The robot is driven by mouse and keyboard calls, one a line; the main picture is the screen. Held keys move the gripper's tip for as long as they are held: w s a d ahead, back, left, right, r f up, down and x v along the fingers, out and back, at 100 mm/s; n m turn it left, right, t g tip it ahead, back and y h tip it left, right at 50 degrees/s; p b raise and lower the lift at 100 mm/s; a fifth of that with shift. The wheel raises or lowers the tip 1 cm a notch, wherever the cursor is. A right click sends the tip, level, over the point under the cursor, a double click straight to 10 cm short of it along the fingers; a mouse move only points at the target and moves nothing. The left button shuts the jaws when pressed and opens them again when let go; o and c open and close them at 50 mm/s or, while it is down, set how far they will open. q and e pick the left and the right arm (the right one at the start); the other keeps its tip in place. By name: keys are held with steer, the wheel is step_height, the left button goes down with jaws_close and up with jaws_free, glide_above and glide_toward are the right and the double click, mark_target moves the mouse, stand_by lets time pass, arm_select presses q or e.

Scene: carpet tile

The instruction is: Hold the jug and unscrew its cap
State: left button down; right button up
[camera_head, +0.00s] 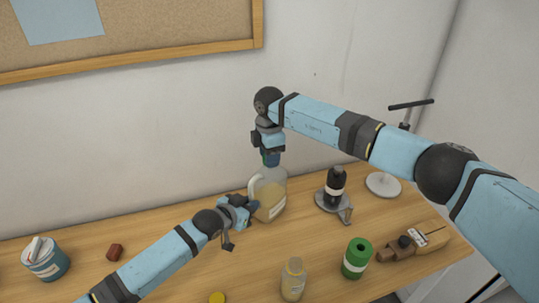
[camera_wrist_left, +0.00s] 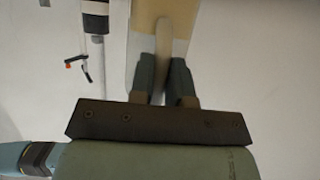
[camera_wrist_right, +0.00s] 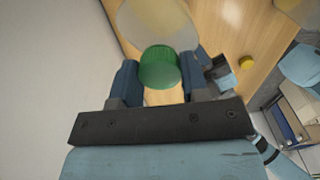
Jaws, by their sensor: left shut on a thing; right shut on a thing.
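The translucent jug (camera_head: 270,196) with pale yellowish contents and a label stands upright on the wooden table. My left gripper (camera_head: 250,204) is at its left side. In the left wrist view my left fingers (camera_wrist_left: 163,82) are shut on the jug's handle (camera_wrist_left: 163,45). My right gripper (camera_head: 271,158) points down at the jug's top from above. In the right wrist view its fingers (camera_wrist_right: 160,80) are shut on the green cap (camera_wrist_right: 160,67), with the jug's body beyond it. Whether the cap still touches the neck cannot be told.
A dark bottle (camera_head: 336,186) on a stand, a green canister (camera_head: 356,259) and a small bottle (camera_head: 293,280) stand right and in front. A yellow lid (camera_head: 217,298) is near the front. A wall is close behind.

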steer(key=n, duration=0.6)
steer(key=shift+n, duration=0.4)
steer(key=n, duration=1.2)
steer(key=shift+n, duration=0.4)
steer(key=n, duration=1.2)
steer(key=shift+r+n, duration=0.1)
steer(key=shift+n, duration=0.3)
steer(key=n, duration=1.2)
steer(key=shift+n, duration=0.3)
steer(key=n, duration=0.4)
